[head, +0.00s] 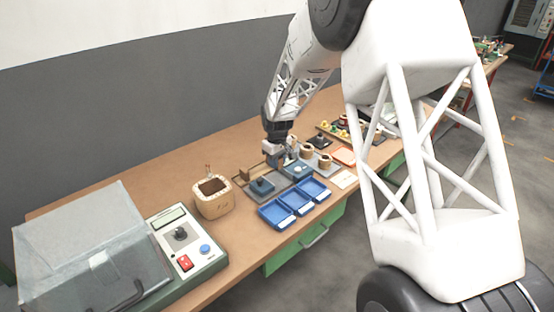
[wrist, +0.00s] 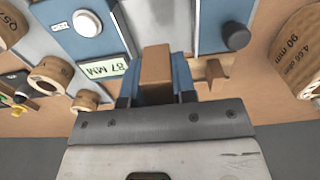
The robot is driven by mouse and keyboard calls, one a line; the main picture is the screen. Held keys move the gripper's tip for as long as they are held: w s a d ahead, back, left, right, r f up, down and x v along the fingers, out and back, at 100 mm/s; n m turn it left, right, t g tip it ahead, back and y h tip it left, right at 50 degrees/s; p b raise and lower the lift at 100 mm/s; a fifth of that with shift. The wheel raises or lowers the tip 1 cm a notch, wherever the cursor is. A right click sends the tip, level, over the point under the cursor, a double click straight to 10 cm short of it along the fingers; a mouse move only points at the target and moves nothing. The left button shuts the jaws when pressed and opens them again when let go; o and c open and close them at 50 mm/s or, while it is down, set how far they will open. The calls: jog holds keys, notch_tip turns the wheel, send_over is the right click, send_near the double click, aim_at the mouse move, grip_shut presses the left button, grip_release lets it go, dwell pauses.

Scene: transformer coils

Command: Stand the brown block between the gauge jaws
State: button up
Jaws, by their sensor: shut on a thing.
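My gripper (wrist: 156,84) is shut on the brown block (wrist: 155,62), which shows between its two blue fingers in the wrist view. The gauge has two blue jaw bodies on a grey bed. One jaw body (wrist: 82,38) has a white button and a label reading 87 MM; the other (wrist: 222,22) has a black knob. In the wrist view the block appears in line with the gap between them; I cannot tell its height over the bed. In the head view my gripper (head: 282,160) is above the gauge (head: 262,187), and the block cannot be made out.
Blue trays (head: 295,203) lie in front of the gauge. A wooden container (head: 212,197) and a tester with a red switch (head: 186,245) stand to the left. Several wooden coils (wrist: 52,75) are near the gauge. A small brown bracket-like piece (wrist: 211,73) lies beside my gripper.

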aim_at(277, 180)
jog(key=shift+f, duration=1.65)
jog(key=shift+f, duration=1.75)
dwell(0.4)
jog(key=o, duration=1.4)
jog(key=shift+r, duration=0.15)
jog(key=shift+r, duration=3.9)
